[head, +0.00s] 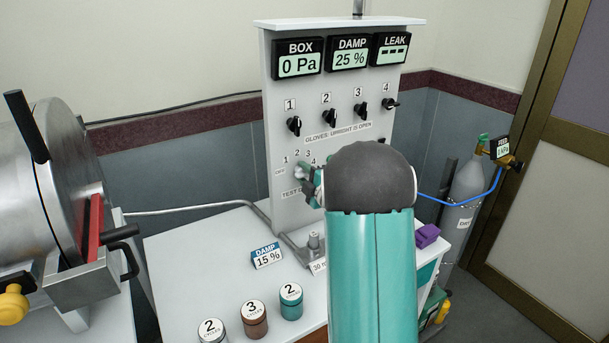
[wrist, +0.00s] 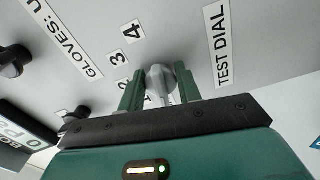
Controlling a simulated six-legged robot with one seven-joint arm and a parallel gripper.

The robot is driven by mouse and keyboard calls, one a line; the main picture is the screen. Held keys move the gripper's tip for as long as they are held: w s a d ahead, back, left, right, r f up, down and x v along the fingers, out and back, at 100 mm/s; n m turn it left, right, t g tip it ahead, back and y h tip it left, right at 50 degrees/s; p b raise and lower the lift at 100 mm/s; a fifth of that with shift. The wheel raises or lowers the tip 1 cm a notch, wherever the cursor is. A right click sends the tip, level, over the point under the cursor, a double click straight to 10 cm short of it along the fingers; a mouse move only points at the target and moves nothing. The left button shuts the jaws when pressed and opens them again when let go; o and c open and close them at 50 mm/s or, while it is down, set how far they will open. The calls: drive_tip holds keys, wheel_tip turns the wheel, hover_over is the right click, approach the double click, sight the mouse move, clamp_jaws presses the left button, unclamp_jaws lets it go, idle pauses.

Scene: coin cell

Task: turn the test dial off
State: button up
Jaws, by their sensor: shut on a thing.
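The test dial (head: 300,172) is a pale grey knob low on the white panel, with a TEST DIAL label beside it and marks OFF and 1 to 4 around it. My gripper (head: 310,181) reaches the panel from the front and is shut on the dial. In the wrist view, the dial (wrist: 159,82) sits between the two green fingers of my gripper (wrist: 159,88). My arm hides part of the dial and its label in the head view. I cannot tell which mark the dial points at.
Several black glove knobs (head: 294,125) stick out above the dial. Displays (head: 297,58) on the panel top read BOX 0 Pa, DAMP 25 % and LEAK dashes. Capped jars (head: 254,320) and a DAMP 15 % card (head: 266,256) stand on the bench left of my arm.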

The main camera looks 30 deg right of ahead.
drive_tip(key=o, duration=0.9)
drive_tip(key=shift+o, duration=0.2)
drive_tip(key=shift+s, duration=0.1)
drive_tip(key=s, duration=1.3)
drive_tip(key=shift+s+a, duration=0.35)
